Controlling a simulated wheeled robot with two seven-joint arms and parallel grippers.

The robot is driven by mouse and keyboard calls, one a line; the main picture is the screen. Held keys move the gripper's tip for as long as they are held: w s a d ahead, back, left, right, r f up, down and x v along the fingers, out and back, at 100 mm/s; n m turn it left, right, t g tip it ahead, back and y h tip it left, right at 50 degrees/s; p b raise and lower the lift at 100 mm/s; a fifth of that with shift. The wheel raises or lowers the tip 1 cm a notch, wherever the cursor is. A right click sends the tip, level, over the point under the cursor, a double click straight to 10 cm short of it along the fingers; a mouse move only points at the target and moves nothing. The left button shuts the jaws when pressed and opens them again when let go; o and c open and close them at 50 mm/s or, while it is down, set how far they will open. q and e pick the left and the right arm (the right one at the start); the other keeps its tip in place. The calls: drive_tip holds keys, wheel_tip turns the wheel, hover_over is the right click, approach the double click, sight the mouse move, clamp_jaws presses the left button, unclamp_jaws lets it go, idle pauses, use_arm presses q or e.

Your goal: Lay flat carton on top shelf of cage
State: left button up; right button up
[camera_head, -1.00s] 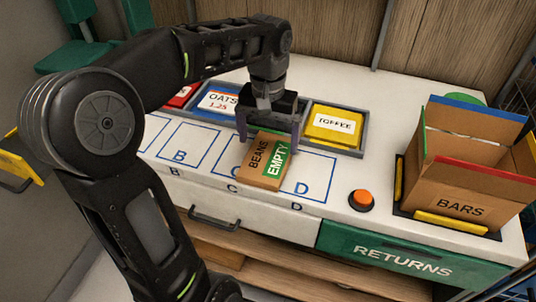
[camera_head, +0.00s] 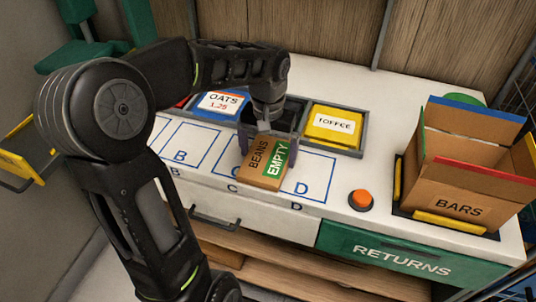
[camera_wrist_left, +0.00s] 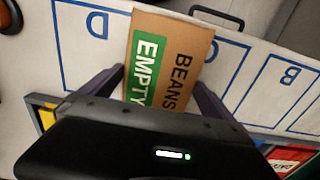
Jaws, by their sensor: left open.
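The flat brown carton (camera_head: 259,178), marked BEANS with a green EMPTY label, lies on the white counter over the outlined spaces C and D. My left gripper (camera_head: 266,150) is open, pointing down over the carton's far part. In the left wrist view its two fingers (camera_wrist_left: 160,82) stand on either side of the carton (camera_wrist_left: 168,50), with small gaps that are hard to judge. My right gripper is not in view. Dark wire bars (camera_head: 526,70) show at the right edge; I cannot tell whether they are the cage, and no top shelf is clear.
A tray behind the carton holds an OATS card (camera_head: 221,103) and a yellow TOFFEE box (camera_head: 334,125). An orange button (camera_head: 361,199) and an open BARS box (camera_head: 464,190) stand to the right. A green RETURNS drawer (camera_head: 410,262) is below. Outlined space B (camera_head: 192,147) is bare.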

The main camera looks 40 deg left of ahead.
sight(268, 155)
use_arm(q)
drive_tip(key=shift+c, duration=0.2)
drive_tip(key=c, duration=1.5)
wheel_tip(268, 155, up, 10)
drive_tip(key=shift+r, duration=0.1)
